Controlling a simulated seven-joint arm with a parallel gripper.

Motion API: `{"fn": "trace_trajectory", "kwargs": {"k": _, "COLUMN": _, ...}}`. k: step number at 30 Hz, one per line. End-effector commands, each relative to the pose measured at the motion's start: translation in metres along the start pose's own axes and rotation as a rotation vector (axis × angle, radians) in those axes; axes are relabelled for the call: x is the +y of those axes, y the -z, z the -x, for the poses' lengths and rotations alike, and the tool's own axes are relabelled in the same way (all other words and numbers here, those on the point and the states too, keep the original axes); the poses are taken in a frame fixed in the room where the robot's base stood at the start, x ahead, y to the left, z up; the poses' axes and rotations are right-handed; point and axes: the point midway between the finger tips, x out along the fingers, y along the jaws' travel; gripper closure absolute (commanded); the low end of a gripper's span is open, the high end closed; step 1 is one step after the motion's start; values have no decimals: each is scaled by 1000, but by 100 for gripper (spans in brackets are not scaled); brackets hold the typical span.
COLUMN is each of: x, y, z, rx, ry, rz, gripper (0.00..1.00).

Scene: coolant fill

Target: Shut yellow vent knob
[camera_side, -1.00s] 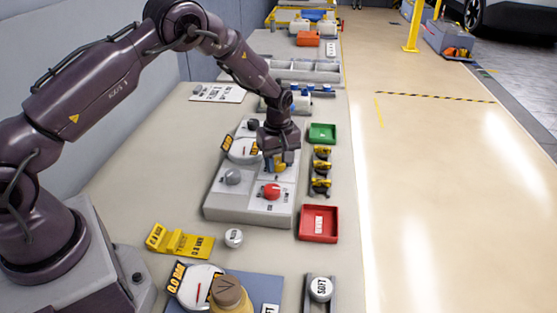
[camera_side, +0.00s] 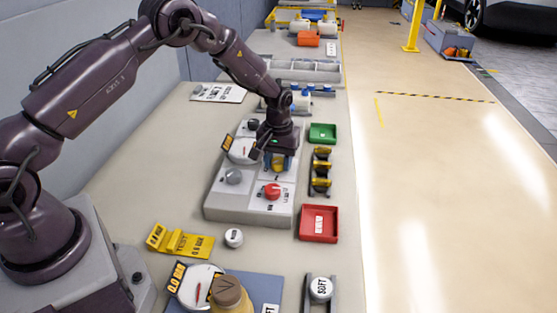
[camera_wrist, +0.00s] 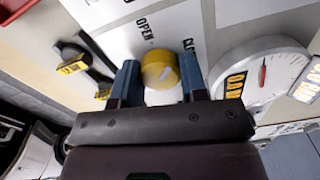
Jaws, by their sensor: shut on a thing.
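The yellow vent knob (camera_wrist: 160,70) sits on a grey panel (camera_side: 219,210) between the two blue fingers of my gripper (camera_wrist: 160,78). The wrist view shows a finger on each side of it, and the gripper is shut on it. The words OPEN and a partly covered CLO... are printed on the panel beside the knob. A pale mark shows on the knob's face. In the side view my gripper (camera_side: 278,163) points down at the panel and mostly hides the knob.
A red knob (camera_side: 271,192) and a grey knob (camera_side: 233,177) are on the panel nearer the side camera. A white round gauge (camera_wrist: 262,75) is close beside my gripper. A rack (camera_side: 320,185) with yellow-and-black pieces, a green tray (camera_side: 322,131) and a red tray (camera_side: 333,224) stand right of the panel.

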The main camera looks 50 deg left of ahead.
Motion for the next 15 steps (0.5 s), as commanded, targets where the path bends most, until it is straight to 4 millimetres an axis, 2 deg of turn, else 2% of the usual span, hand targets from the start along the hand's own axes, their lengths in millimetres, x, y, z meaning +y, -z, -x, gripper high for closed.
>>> {"fn": "trace_trajectory", "kwargs": {"k": 15, "x": -1, "y": 0, "z": 1, "rx": -2, "ry": -1, "rz": -480, "gripper": 84}}
